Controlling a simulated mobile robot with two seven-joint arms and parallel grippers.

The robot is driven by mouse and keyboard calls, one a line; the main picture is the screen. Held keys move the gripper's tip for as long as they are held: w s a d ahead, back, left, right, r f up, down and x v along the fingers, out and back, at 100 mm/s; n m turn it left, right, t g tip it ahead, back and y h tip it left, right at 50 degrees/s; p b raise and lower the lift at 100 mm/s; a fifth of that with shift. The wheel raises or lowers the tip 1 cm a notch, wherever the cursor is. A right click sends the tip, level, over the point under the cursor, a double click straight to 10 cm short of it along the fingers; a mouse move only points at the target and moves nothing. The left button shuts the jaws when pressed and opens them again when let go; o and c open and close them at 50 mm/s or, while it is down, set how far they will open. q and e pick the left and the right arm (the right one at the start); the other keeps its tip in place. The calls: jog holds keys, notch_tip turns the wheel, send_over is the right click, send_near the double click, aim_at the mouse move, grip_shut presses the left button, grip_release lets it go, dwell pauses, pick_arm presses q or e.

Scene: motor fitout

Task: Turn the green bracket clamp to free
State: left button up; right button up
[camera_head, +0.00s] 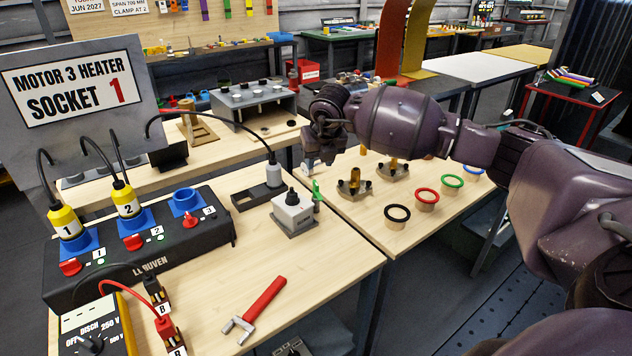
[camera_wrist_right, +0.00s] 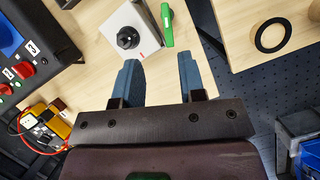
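The green bracket clamp (camera_head: 317,195) is a small upright green piece at the right side of a white box with a black knob (camera_head: 292,211), on the wooden bench. In the right wrist view the green clamp (camera_wrist_right: 167,26) lies close beside the white box (camera_wrist_right: 128,30). My right gripper (camera_head: 318,152) hangs above and behind the clamp in the head view. In the right wrist view its two blue fingers (camera_wrist_right: 158,62) are apart with nothing between them, and the clamp is beyond their tips. My left gripper is not in view.
A black socket panel (camera_head: 150,245) with yellow plugs stands at left. A red-handled tool (camera_head: 264,305) lies at the bench front. A dark open tray (camera_head: 256,196) is beside the box.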

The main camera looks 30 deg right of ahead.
aim_at(316, 182)
jog(key=x, duration=0.7)
jog(key=d+b+x, duration=0.1)
jog(key=x, duration=0.2)
jog(key=shift+w+f, duration=0.15)
jog(key=shift+w, duration=0.1)
grip_shut()
